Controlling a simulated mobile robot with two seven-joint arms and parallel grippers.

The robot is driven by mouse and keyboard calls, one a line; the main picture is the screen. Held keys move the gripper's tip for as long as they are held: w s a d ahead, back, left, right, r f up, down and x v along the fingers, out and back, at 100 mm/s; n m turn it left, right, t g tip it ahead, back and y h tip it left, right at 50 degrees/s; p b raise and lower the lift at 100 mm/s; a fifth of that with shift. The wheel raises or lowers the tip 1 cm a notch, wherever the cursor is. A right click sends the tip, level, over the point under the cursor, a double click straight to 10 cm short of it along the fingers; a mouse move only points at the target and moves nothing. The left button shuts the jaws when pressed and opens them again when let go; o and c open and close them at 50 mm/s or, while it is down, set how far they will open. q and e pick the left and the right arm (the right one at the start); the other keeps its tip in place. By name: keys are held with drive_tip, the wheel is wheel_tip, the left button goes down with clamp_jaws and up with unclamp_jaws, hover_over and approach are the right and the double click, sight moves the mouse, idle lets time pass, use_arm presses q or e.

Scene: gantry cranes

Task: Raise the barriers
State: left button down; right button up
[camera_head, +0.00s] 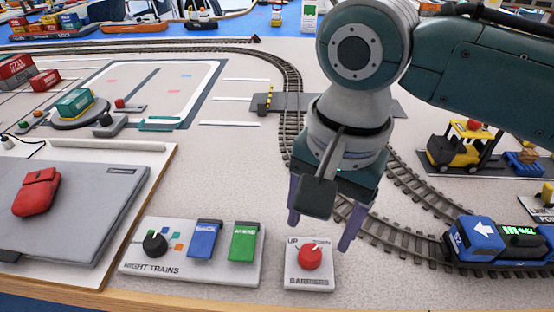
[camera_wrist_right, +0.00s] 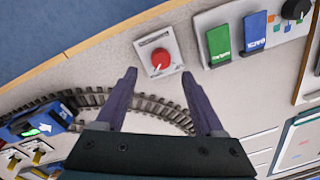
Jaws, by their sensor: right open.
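The barriers control (camera_head: 308,278) is a small white box near the table's front edge, with a red round knob (camera_head: 310,256) and the words "UP" and "BARRIERS". The knob also shows in the right wrist view (camera_wrist_right: 161,60), just beyond the fingertips. My right gripper (camera_head: 320,232) is open and empty, with purple fingers apart, above and behind the control box and not touching it. A yellow-and-black striped barrier (camera_head: 268,99) stands by the grey crossing (camera_head: 300,102) over the track; my right arm hides part of the crossing. My left gripper is not in view.
The right trains panel (camera_head: 190,250) with a black knob, blue lever and green lever stands left of the control. A blue train (camera_head: 490,242) is on the track at right. A yellow forklift (camera_head: 462,146) stands behind it. A grey board with a red object (camera_head: 37,192) lies at left.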

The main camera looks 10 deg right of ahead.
sight(311, 252)
drive_tip(key=f+b, duration=0.1)
drive_tip(key=f, duration=0.2)
drive_tip(key=f+b, duration=0.1)
drive_tip(key=f, duration=0.2)
drive_tip(key=shift+w+a, duration=0.1)
drive_tip(key=shift+a, duration=0.1)
drive_tip(key=shift+c, duration=1.3)
clamp_jaws()
